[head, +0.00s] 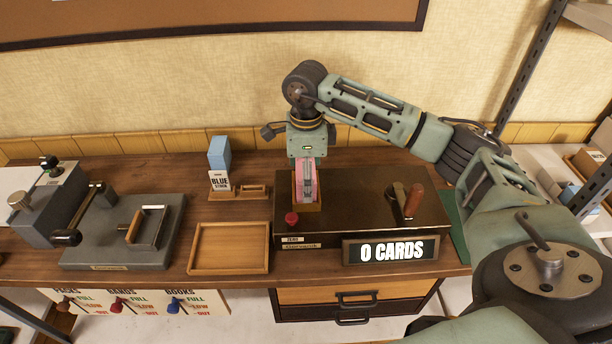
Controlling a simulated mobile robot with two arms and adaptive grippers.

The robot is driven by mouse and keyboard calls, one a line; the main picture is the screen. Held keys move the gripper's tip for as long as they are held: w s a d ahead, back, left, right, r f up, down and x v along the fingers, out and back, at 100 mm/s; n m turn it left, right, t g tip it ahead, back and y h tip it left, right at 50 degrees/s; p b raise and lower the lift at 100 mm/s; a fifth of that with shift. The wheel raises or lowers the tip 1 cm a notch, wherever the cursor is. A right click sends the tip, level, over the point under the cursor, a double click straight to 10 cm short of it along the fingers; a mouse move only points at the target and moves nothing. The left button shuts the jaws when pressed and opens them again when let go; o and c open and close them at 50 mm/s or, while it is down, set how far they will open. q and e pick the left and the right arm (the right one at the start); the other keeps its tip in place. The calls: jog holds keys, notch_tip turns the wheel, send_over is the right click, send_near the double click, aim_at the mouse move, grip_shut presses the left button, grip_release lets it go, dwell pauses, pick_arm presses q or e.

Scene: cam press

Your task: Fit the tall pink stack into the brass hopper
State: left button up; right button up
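My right gripper (309,187) points straight down over the stack. Its far finger is hidden, so I cannot tell whether it grips the stack. My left gripper is out of view.
The dark machine (358,200) carries a red button (291,218), a red-handled lever (414,200) and a "0 CARDS" display (391,250). An empty wooden tray (229,268) lies to its left. A blue stack (219,153) stands behind the tray. A grey press (120,250) is farther left.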

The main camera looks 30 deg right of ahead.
jog(key=shift+r, duration=0.15)
notch_tip(320, 180, up, 11)
jog(key=shift+r+b, duration=0.15)
jog(key=shift+b, duration=0.95)
jog(key=shift+r, duration=0.4)
